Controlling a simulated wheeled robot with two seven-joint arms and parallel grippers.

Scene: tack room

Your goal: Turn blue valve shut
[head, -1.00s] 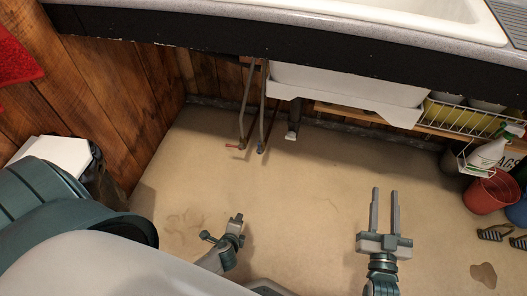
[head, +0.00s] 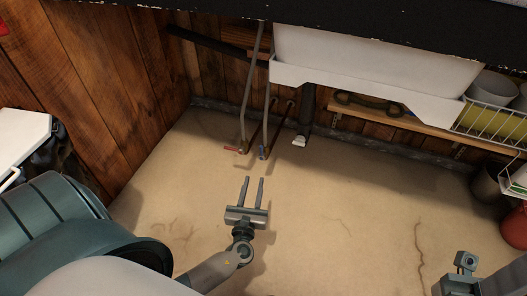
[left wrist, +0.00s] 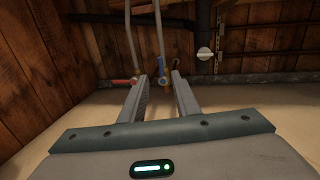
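The blue valve (head: 262,152) is a small blue handle at the lower end of the right one of two grey pipes under the sink. In the left wrist view the blue valve (left wrist: 161,82) shows upright between my fingertips, farther ahead. A red valve handle (head: 232,149) sits on the left pipe, and it also shows in the left wrist view (left wrist: 122,82). My left gripper (head: 253,181) is open and empty, short of the blue valve and pointing at it. My right gripper (head: 466,262) is at the lower right, its fingers not clearly seen.
The white sink basin (head: 375,66) hangs above and right of the pipes. A dark drain pipe with a white end (head: 299,141) stands just right of the blue valve. A wooden shelf (head: 400,123) and wire rack are at right. The floor (head: 330,215) between is clear.

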